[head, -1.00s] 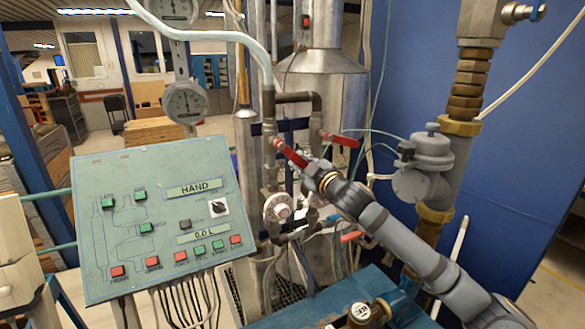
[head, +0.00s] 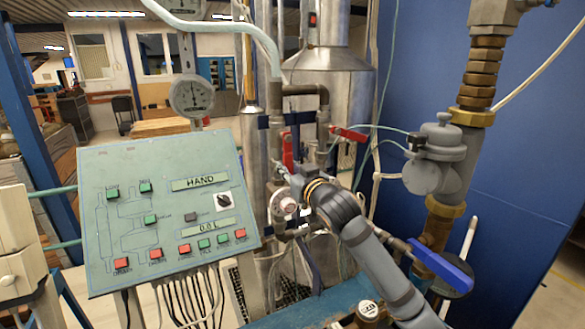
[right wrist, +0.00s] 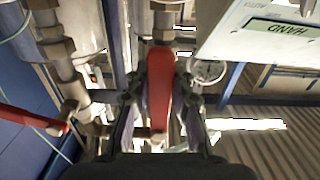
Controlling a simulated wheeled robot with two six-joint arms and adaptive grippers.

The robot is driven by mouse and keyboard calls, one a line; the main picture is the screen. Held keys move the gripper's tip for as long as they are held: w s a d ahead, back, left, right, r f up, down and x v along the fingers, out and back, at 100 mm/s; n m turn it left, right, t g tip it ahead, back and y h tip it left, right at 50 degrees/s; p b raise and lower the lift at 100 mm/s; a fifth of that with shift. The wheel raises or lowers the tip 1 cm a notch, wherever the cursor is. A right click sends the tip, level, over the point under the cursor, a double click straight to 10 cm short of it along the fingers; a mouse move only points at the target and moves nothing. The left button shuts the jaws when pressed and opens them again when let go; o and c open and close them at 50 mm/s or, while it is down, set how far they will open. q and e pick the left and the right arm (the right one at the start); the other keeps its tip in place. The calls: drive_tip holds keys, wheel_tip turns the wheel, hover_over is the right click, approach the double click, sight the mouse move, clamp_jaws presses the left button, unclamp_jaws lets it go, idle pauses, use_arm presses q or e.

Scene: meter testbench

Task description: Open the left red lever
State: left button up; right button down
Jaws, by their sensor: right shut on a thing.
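The left red lever (head: 287,150) is on a vertical pipe in the middle of the head view and points nearly straight down. In the right wrist view the red lever (right wrist: 160,88) stands upright in the picture, between the two fingers. My right gripper (head: 284,180) is at the lower end of the lever, and in the wrist view my right gripper (right wrist: 160,118) is shut on it. Its fingertips are small and partly hidden in the head view. My left gripper does not show.
A second red lever (head: 349,134) sits on the pipe to the right and points right. A green control panel (head: 160,210) stands at the left. A blue handle (head: 440,264) and a grey regulator (head: 438,160) are at the right, close to my right arm.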

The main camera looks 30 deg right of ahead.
drive_tip(key=shift+a+m, duration=0.15)
drive_tip(key=shift+m, duration=0.15)
drive_tip(key=c, duration=1.1)
unclamp_jaws()
drive_tip(key=shift+c, duration=0.2)
drive_tip(key=shift+r, duration=0.2)
wheel_tip(320, 180, up, 10)
drive_tip(key=shift+a+f, duration=0.1)
drive_tip(key=shift+f, duration=0.1)
